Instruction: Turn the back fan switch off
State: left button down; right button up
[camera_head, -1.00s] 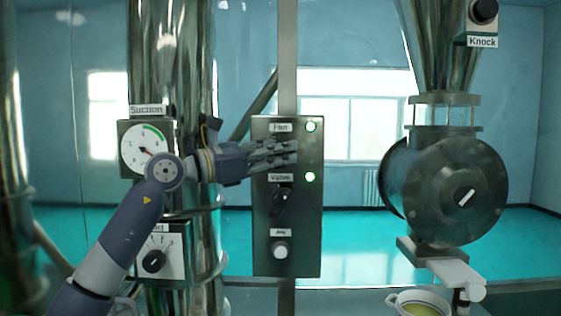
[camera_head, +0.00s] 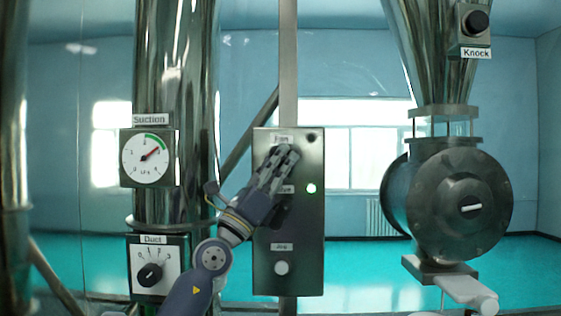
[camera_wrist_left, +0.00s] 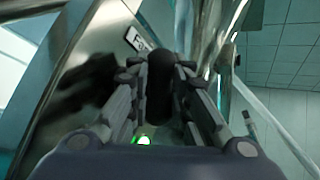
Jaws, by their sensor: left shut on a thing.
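The metal control panel (camera_head: 304,240) stands upright, with the Fan label (camera_head: 282,138) at its top. The lamp (camera_head: 312,138) beside the Fan label is dark. My left gripper (camera_head: 282,156) lies over the panel just below that label and hides the fan switch there. In the left wrist view, the black fan switch knob (camera_wrist_left: 162,85) sits between the two fingers of my left gripper (camera_wrist_left: 160,72), which are shut on it. The valve lamp (camera_head: 311,188) glows green. The valve knob is mostly hidden behind my gripper.
The suction gauge (camera_head: 148,160) and duct dial (camera_head: 150,272) are on the steel pipe at left. A white button (camera_head: 281,268) is low on the panel. The round steel housing (camera_head: 460,200) stands at right, with the Knock button (camera_head: 476,22) above.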

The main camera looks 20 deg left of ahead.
pick_arm(q)
jog(key=shift+n+t+y, duration=0.6)
jog(key=shift+n+t, duration=0.2)
jog(key=shift+n, duration=0.2)
jog(key=c, duration=1.8)
grip_release()
jog(key=shift+o, duration=0.2)
jog(key=shift+a, duration=0.1)
jog(key=shift+s+f, duration=0.1)
jog(key=shift+s+f, duration=0.1)
jog(key=shift+f, duration=0.1)
jog(key=v, duration=1.1)
jog(key=shift+s+a, duration=0.15)
jog(key=shift+a, duration=0.05)
